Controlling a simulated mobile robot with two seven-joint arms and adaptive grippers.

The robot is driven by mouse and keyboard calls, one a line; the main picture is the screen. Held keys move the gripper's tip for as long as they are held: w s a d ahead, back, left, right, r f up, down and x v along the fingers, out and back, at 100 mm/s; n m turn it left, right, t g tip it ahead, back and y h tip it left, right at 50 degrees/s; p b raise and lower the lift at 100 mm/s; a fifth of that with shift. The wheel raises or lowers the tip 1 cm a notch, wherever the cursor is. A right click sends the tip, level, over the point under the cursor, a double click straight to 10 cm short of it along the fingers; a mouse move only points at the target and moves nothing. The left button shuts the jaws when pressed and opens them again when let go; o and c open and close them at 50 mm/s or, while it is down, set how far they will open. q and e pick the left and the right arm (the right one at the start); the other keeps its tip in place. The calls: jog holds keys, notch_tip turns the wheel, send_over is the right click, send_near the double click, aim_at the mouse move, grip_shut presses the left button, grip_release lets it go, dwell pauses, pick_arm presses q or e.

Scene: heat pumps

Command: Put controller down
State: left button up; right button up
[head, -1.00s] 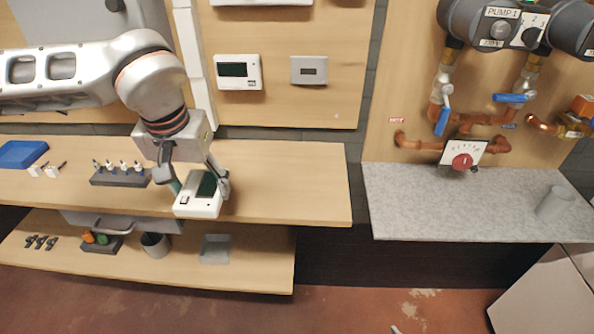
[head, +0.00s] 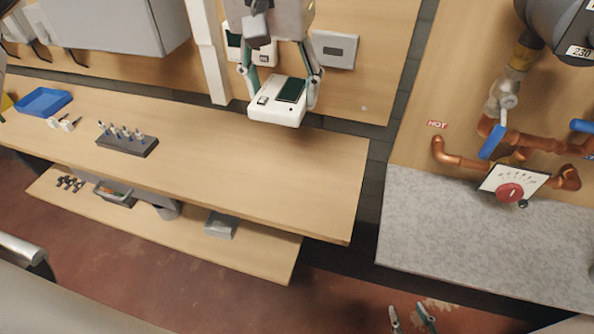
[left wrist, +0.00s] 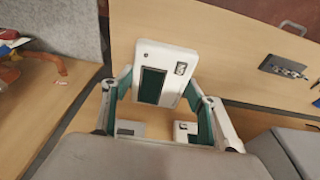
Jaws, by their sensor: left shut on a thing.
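The white controller (head: 277,112) has a dark green screen and is held in my left gripper (head: 280,88), with one finger on each side. It appears above the back of the upper wooden shelf (head: 220,165); the exact gap is hard to tell. In the left wrist view the controller (left wrist: 153,85) sits between the green-padded fingers (left wrist: 155,90), with bare wood behind it. My right gripper (head: 411,318) shows only two fingertips, spread apart and empty, at the bottom edge of the head view.
A black holder (head: 127,145) with several small bottles and a blue tray (head: 43,102) stand left on the shelf. The shelf's middle and right are clear. Another white unit (head: 234,42) and a grey plate (head: 335,49) are on the wall. A grey counter (head: 480,245) stands right.

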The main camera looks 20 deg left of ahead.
pick_arm(q)
jog(key=b, duration=0.1)
send_over(287, 180)
jog(key=f, duration=1)
jog(key=s+f, duration=0.1)
jog(key=f, duration=0.4)
jog(key=shift+f, duration=0.2)
jog(key=shift+w+f, duration=0.1)
jog(key=shift+f, duration=2.1)
jog(key=shift+f, duration=0.15)
jog(key=o, duration=1.1)
notch_tip(287, 180, up, 12)
jog(key=s, duration=0.2)
jog(key=shift+s, duration=0.2)
